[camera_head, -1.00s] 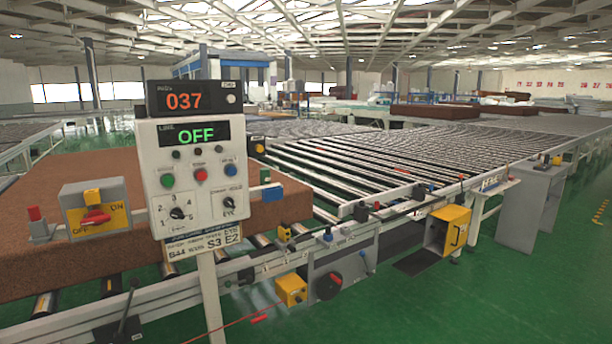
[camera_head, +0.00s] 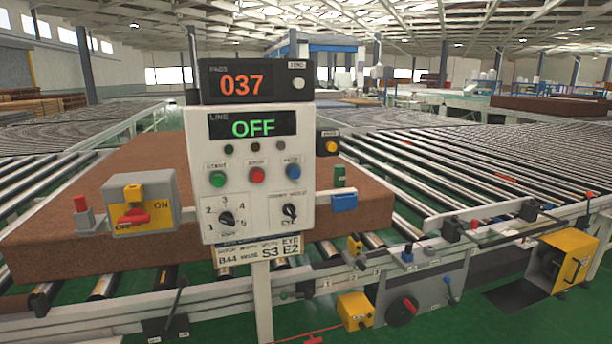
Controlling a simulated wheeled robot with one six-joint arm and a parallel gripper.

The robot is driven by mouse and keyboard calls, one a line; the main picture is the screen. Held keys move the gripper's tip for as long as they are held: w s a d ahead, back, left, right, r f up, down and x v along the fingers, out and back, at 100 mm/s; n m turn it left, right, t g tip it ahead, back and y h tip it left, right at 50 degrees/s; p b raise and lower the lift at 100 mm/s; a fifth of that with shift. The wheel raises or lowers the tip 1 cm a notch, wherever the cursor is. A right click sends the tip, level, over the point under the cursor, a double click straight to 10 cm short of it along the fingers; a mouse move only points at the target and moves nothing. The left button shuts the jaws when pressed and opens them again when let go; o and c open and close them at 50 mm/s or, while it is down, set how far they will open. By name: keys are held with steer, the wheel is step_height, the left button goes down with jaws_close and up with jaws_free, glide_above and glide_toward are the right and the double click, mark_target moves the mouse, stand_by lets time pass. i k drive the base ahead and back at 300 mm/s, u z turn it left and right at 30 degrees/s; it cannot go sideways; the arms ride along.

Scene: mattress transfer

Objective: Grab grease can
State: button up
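I cannot make out a grease can for certain. A small green upright piece (camera_head: 339,177) stands behind a blue block (camera_head: 344,202) at the right of the control panel; it is too small to identify. A small red-topped grey piece (camera_head: 85,217) stands left of the yellow-and-grey ON/OFF switch box (camera_head: 145,203). My gripper is not in view, so I cannot see what it holds.
The control panel (camera_head: 250,175) on a post reads 037 and OFF. Behind it a brown mattress (camera_head: 130,165) lies on the roller conveyor (camera_head: 105,285). Yellow boxes (camera_head: 355,310) and (camera_head: 570,258) sit along the conveyor's near side. Green floor (camera_head: 470,318) shows at lower right.

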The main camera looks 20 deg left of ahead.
mark_target(339, 170)
steer(key=u, duration=0.35)
steer(key=i, duration=0.4)
steer(key=u, duration=0.4)
steer(key=k, duration=0.45)
steer(key=z, duration=0.8)
steer(key=i, duration=1.75)
steer(key=u, duration=0.7)
steer(key=i, duration=0.65)
steer(key=u, duration=0.55)
